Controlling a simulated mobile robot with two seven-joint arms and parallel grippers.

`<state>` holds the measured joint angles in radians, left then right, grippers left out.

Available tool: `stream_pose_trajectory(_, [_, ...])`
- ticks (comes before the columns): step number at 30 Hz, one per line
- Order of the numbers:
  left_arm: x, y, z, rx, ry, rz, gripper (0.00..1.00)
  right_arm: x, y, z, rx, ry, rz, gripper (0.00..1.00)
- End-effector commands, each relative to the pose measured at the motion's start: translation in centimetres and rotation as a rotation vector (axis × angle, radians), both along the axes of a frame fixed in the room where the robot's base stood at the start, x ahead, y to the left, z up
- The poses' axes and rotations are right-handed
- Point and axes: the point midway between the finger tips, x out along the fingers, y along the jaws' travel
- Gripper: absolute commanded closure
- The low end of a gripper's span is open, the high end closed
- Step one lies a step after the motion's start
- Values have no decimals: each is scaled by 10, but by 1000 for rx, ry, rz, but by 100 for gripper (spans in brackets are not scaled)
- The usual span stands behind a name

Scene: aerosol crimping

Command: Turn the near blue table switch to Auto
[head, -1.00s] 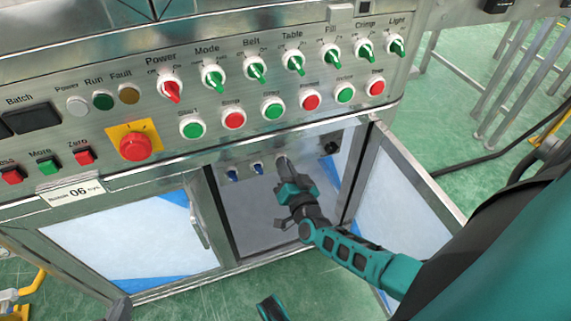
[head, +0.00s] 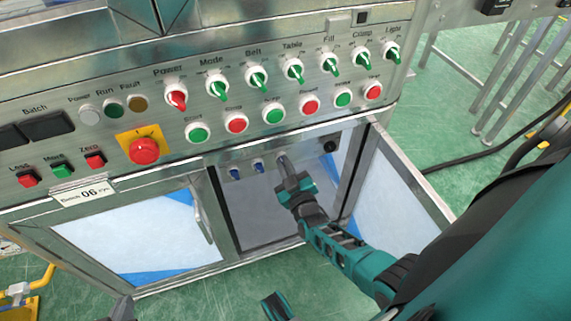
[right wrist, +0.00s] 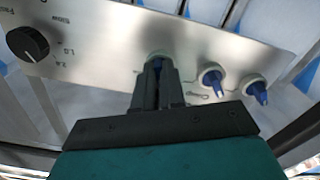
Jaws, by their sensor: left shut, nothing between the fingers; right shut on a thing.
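Low inside the open cabinet bay, a row of blue switches sits on a metal panel. Two show bare in the head view, a left blue switch (head: 234,173) and a middle blue switch (head: 258,166); both also show in the right wrist view (right wrist: 256,91) (right wrist: 212,80). My right gripper (head: 284,164) is shut on the third blue switch, the one nearest the black knob. In the right wrist view its fingers (right wrist: 158,78) cover that switch, so its pointing direction is hidden. My left gripper (head: 277,306) is partly visible at the bottom edge, shut, empty and away from the panel.
A black dial (head: 329,146) is right of the gripped switch. Above is a panel with green selectors, push buttons and a red emergency button (head: 144,151). An open cabinet door (head: 398,188) stands right of my right arm; a closed door (head: 140,240) is on the left.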

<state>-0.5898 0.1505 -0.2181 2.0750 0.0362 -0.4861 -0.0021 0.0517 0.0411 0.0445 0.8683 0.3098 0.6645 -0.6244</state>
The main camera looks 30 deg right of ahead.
Motion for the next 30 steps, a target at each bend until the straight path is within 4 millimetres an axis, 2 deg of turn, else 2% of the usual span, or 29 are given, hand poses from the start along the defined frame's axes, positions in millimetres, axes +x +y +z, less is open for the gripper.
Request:
stream_pose_trajectory(6, [0, 1, 2, 3, -1, 1, 100, 1, 0, 1, -166, 40, -1, 100])
stream_pose_trajectory(15, [0, 2, 3, 2, -1, 2, 100, 1, 0, 1, -319, 74, 0, 100])
stream_pose_trajectory(30, [-1, 2, 2, 3, 0, 3, 100, 1, 0, 1, -378, 89, 0, 100])
